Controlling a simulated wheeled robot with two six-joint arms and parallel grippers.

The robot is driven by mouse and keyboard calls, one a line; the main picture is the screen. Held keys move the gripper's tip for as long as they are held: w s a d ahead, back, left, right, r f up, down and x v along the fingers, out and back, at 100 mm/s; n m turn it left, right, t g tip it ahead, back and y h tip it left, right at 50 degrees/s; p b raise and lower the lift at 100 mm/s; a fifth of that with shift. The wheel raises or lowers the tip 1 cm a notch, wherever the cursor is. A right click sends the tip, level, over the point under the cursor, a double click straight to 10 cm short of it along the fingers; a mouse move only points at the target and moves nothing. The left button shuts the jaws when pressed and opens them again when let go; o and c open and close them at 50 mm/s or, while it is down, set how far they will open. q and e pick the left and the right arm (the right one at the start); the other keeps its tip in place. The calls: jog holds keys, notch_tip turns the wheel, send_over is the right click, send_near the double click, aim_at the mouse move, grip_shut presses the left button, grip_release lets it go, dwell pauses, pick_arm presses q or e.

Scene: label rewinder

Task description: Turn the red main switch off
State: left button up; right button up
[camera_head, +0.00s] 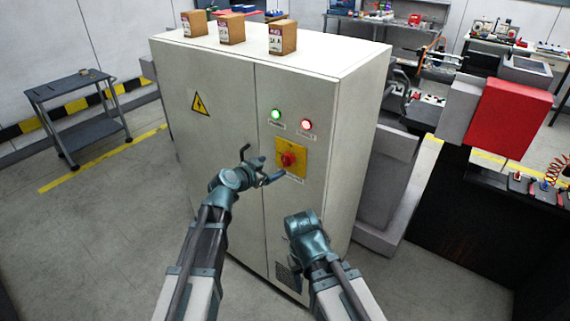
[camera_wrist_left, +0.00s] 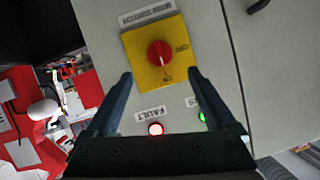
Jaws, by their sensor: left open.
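The red main switch (camera_head: 288,159) is a round knob on a yellow plate (camera_head: 291,146) on the front of the pale cabinet. In the left wrist view the red knob (camera_wrist_left: 160,54) shows upside down, with ON beside it towards the lamps and OFF to the right. Its pale mark seems to line up with ON. My left gripper (camera_head: 265,164) is open and empty, just left of the plate in the head view. In the wrist view its fingers (camera_wrist_left: 160,76) point at the plate, apart from the knob. My right gripper (camera_head: 303,224) is lower; its fingers are hidden.
A green lamp (camera_head: 276,114) and a red lamp (camera_head: 306,125) glow above the plate. Several boxes (camera_head: 231,28) stand on the cabinet (camera_head: 215,75). A dark cart (camera_head: 78,140) stands at left, machinery at right. The floor left of the cabinet is clear.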

aim_at(284, 161)
pick_arm(q)
jog(key=b+x, duration=0.3)
jog(key=x, duration=0.7)
jog(key=shift+w, duration=0.15)
jog(key=c, duration=1.4)
